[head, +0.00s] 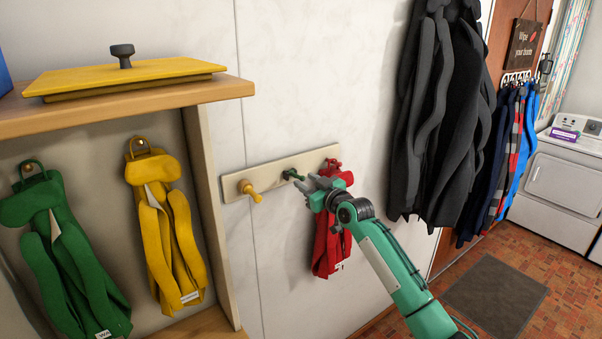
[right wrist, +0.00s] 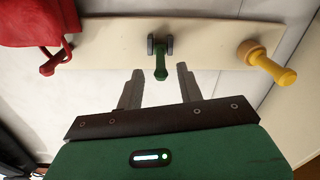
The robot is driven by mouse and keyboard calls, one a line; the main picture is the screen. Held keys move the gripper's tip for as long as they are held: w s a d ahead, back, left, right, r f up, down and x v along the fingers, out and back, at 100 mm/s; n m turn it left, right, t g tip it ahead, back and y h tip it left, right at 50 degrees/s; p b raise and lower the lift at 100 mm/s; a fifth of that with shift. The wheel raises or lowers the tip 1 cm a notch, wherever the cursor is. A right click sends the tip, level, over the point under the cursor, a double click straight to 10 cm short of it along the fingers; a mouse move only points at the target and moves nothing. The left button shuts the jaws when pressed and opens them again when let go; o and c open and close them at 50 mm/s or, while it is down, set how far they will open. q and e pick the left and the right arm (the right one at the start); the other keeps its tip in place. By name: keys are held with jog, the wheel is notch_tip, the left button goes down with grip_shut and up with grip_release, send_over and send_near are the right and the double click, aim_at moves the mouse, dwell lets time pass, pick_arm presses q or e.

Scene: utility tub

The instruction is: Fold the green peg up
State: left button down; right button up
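The green peg (head: 292,175) is the middle of three pegs on a pale board (head: 270,180) on the wall. In the right wrist view the green peg (right wrist: 161,62) hangs from a dark hinge bracket and points out toward my right gripper. My right gripper (head: 312,183) is at the board, just right of the green peg in the head view. In the right wrist view its two grey fingers (right wrist: 158,88) are apart, with the peg's tip between and slightly beyond them. I cannot tell whether they touch it. My left gripper is not in view.
A yellow peg (head: 249,190) sticks out left of the green one. A red bag (head: 328,240) hangs from the red peg (head: 333,163) close behind my right gripper. A wooden cubby (head: 215,200) with green and yellow bags stands left; dark coats (head: 440,110) hang right.

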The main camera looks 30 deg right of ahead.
aim_at(301, 178)
jog(key=shift+w+a+p, duration=0.15)
jog(key=shift+w+p, duration=0.1)
jog(key=shift+w, duration=0.6)
jog(key=shift+w+a+p, duration=0.15)
jog(key=shift+w+p, duration=0.05)
jog(key=shift+w, duration=0.6)
grip_shut()
